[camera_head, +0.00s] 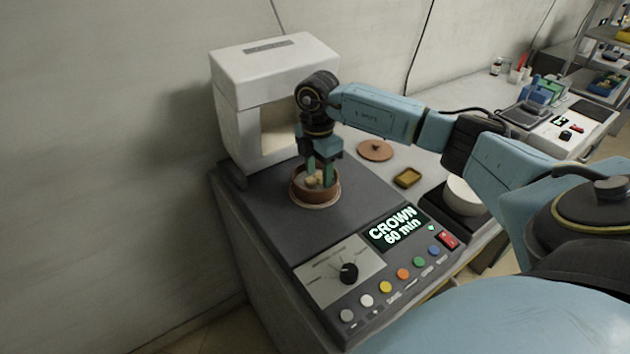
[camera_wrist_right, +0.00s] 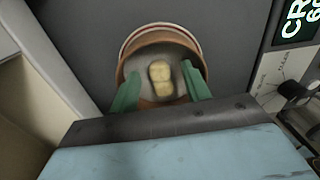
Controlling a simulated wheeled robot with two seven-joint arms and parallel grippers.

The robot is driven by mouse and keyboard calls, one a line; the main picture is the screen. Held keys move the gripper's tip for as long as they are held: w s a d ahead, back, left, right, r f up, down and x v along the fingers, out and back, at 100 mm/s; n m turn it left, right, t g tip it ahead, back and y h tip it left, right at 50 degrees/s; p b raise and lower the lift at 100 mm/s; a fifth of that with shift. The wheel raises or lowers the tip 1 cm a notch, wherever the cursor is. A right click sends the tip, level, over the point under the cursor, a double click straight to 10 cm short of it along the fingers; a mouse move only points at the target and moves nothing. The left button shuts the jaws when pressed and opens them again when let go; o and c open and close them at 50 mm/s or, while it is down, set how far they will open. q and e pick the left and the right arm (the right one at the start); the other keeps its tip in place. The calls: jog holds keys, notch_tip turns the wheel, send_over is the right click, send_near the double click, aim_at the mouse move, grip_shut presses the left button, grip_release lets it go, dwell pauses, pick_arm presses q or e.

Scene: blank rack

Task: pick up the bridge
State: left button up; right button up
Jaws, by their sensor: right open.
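The bridge (camera_wrist_right: 160,78) is a small pale yellow piece of joined rounded lumps. It lies inside a round brown bowl (camera_wrist_right: 190,48), and it also shows in the head view (camera_head: 313,182), partly behind my fingers. The bowl (camera_head: 299,193) stands on a pale round base on the dark machine top. My right gripper (camera_head: 320,184) points down into the bowl, its green fingers apart. In the wrist view the right gripper (camera_wrist_right: 160,90) has one finger on each side of the bridge, with gaps between. My left gripper is not in view.
A white arch-shaped housing (camera_head: 275,55) stands behind the bowl. A control panel (camera_head: 385,262) reading "CROWN 60 min" lies in front. A copper-coloured lid (camera_head: 375,150), a small yellow-brown tray (camera_head: 407,178) and a white round container (camera_head: 465,196) are to the right.

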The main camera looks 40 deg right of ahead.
aim_at(319, 176)
grip_shut()
dwell(0.3)
notch_tip(319, 176, up, 10)
jog(key=p, duration=0.1)
dwell(0.4)
